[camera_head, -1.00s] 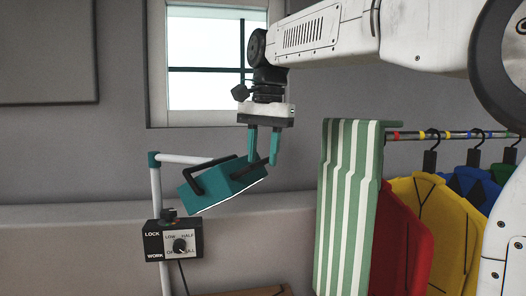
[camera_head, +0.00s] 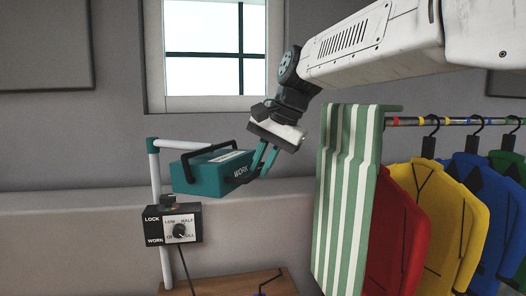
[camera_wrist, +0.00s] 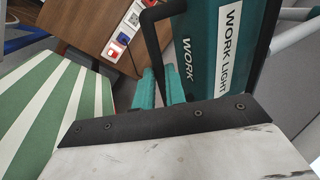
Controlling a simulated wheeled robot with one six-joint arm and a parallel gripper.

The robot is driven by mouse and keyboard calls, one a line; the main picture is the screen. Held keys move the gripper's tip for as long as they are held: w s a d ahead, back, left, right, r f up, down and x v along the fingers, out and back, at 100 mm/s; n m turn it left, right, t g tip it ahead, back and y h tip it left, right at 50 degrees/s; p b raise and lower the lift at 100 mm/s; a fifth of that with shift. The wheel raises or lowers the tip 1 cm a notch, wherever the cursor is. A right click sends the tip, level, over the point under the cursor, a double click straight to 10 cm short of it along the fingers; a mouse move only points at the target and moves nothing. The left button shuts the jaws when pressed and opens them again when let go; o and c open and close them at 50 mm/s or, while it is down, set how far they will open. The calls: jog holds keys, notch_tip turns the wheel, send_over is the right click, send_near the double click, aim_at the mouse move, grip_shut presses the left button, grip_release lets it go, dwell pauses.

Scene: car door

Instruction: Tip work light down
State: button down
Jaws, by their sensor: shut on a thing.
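The work light (camera_head: 205,175) is a teal box with black handles, carried on a white pole stand (camera_head: 155,165) left of centre. It sits nearly level, with its top label and "WORK" on its right end showing. My gripper (camera_head: 257,170) slants down to that right end and is shut on the black handle there. In the wrist view the teal fingers (camera_wrist: 160,88) close around the black handle bar (camera_wrist: 155,40), beside the light's labelled side (camera_wrist: 215,60). The fingertips are partly hidden.
A control box (camera_head: 174,224) with a dial and LOCK/WORK marks is on the pole below the light. A green-striped cloth (camera_head: 345,190) and a rail of coloured jackets (camera_head: 440,210) stand close to the right. A wooden tabletop (camera_head: 235,284) lies below.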

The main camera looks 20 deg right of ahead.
jog(key=c, duration=1.5)
grip_release()
jog(key=shift+s+d+f, duration=0.1)
jog(key=shift+d+f, duration=0.05)
jog(key=shift+o, duration=0.2)
jog(key=v, duration=0.8)
jog(key=s+f+n+g+h, duration=0.2)
jog(key=s+f+n, duration=0.7)
jog(key=s+f, duration=1.4)
jog(key=shift+s+d+f+h, duration=0.4)
jog(key=shift+f+h, duration=0.2)
jog(key=shift+f, duration=0.25)
